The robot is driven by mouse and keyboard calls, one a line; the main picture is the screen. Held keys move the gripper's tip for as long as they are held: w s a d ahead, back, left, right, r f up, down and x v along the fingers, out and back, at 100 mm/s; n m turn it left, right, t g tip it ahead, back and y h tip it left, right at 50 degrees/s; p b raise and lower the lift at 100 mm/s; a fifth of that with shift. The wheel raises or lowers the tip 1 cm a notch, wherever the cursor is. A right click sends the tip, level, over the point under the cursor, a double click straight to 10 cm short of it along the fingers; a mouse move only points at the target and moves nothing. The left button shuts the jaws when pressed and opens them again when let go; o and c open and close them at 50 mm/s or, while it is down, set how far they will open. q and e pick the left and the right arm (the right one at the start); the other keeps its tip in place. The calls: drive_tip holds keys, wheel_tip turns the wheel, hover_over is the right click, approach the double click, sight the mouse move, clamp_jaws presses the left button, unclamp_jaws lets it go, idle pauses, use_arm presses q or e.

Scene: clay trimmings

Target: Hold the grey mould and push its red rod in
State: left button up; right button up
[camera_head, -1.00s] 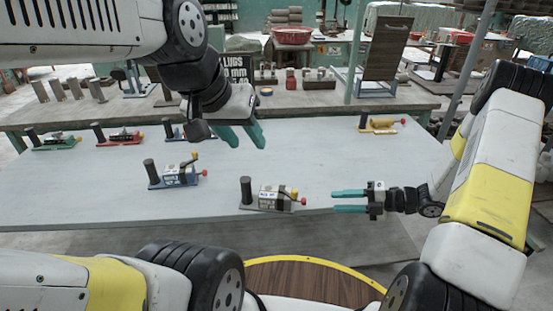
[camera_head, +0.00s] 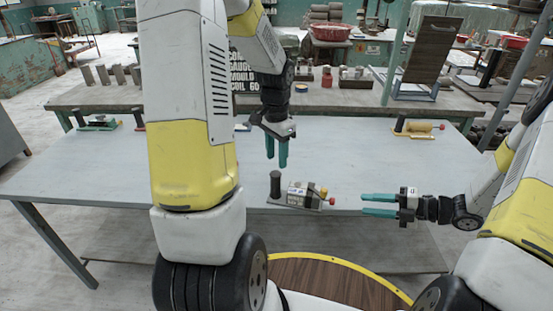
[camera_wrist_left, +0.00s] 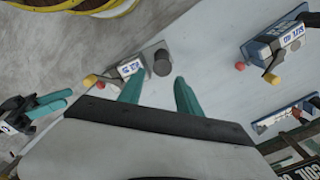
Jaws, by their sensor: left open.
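The grey mould (camera_head: 298,195) lies near the front edge of the grey table, with an upright dark post at its left end. Its red rod (camera_head: 331,201) sticks out at the right end beside a yellow knob. My left gripper (camera_head: 276,166) points down above the mould's post end, open and empty. In the left wrist view, the mould (camera_wrist_left: 130,70) and post show just beyond the open fingers (camera_wrist_left: 160,82), apart from them. My right gripper (camera_head: 364,204) is open and empty, to the right of the red rod, its fingers pointing left towards it.
A green mould (camera_head: 97,122) and a yellow mould (camera_head: 418,132) stand at the table's back. A blue mould (camera_wrist_left: 280,42) shows in the left wrist view; my left arm hides that area in the head view. The table (camera_head: 350,155) is clear behind the grey mould.

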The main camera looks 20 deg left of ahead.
sight(276, 188)
use_arm(q)
drive_tip(key=f, duration=0.2)
drive_tip(key=shift+w+a+f, duration=0.15)
drive_tip(key=shift+w+f, duration=0.15)
drive_tip(key=shift+f, duration=0.05)
wheel_tip(276, 188, down, 11)
drive_tip(key=shift+f, duration=0.2)
clamp_jaws()
idle(1.3)
